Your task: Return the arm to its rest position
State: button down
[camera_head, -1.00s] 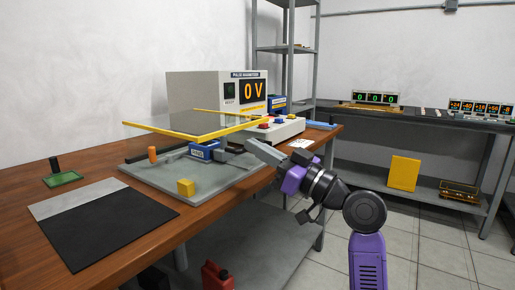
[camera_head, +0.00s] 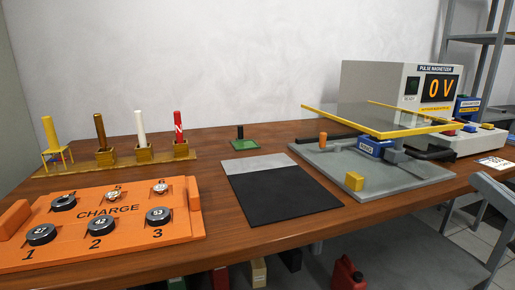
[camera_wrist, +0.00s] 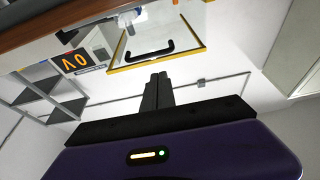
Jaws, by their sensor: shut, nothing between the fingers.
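My gripper (camera_wrist: 157,92) shows in the wrist view, its two dark fingers shut together with nothing between them. The wrist view is upside down, and the fingers are apart from everything, against the pale wall and the yellow-edged clear panel beyond. The rest of the arm is out of that view.
A yellow-edged panel (camera_head: 385,118) stands over the plate, before the pulse magnetizer (camera_head: 380,85), reading 0 V.

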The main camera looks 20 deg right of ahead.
jog(key=s+d+m+h, duration=0.2)
jog(key=d+m+h, duration=0.4)
jog(key=m+h, duration=0.15)
jog(key=s+a+f+m+g+h, duration=0.2)
jog(key=a+f+m+g+h, duration=0.25)
jog(key=f, duration=0.95)
jog(key=s+a+f+n+g+y, duration=0.1)
jog(key=s+a+f+n+y, duration=0.4)
jog(key=a, duration=0.5)
jog(key=s+a+f+n+g+y, duration=0.1)
jog(key=s+a+f+n+y, duration=0.2)
jog(key=s+a+f, duration=0.5)
jog(key=s+a+f+n+g+y, duration=0.1)
jog(key=s+a+f+n+y, duration=0.35)
jog(key=a, duration=0.65)
notch_tip(320, 180, up, 33)
jog(key=s+p, duration=0.1)
jog(key=p, duration=3.2)
jog(key=shift+s+r+h+p, duration=0.15)
jog(key=shift+s+h+p, duration=0.05)
jog(key=shift+h+p, duration=0.2)
